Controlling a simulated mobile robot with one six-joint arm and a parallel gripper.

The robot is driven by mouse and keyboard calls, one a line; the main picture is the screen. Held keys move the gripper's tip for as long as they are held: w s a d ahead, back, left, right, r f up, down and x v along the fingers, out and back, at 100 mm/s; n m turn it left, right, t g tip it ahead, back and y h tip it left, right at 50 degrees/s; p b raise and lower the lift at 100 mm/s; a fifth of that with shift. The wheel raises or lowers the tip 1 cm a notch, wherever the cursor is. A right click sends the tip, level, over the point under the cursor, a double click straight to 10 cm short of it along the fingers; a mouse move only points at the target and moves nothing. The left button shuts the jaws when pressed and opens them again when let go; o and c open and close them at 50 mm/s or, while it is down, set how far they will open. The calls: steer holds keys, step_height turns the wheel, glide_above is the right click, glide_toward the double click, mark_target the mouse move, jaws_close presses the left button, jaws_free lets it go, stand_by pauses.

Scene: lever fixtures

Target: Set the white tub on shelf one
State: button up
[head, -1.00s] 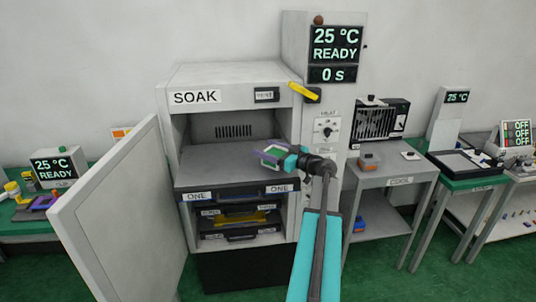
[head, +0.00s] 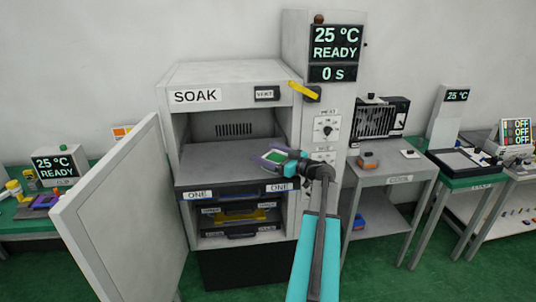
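The SOAK cabinet stands open in the middle of the head view. Shelf one (head: 230,165) is its top grey shelf, with ONE labels on its front edge. The shelf's visible surface is bare. My gripper (head: 272,157) reaches in from the right, over the right part of this shelf. A small purple-edged, pale green piece shows at its end; I cannot tell whether it is a held thing or part of the gripper. Whether the fingers are open or shut is too small to tell. I cannot make out a white tub for certain.
The cabinet door (head: 125,210) hangs open at the left. A yellow lever (head: 304,89) sticks out at the cabinet's upper right. Lower shelves hold dark trays (head: 240,213). A grey side table (head: 395,172) with an orange-brown block (head: 369,161) stands to the right.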

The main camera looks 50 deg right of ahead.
steer(key=shift+r, duration=0.15)
steer(key=s+b, duration=0.1)
steer(key=s, duration=0.3)
steer(key=s+b, duration=0.1)
steer(key=s, duration=0.3)
steer(key=s+d+b, duration=0.1)
steer(key=s, duration=0.3)
stand_by(1.0)
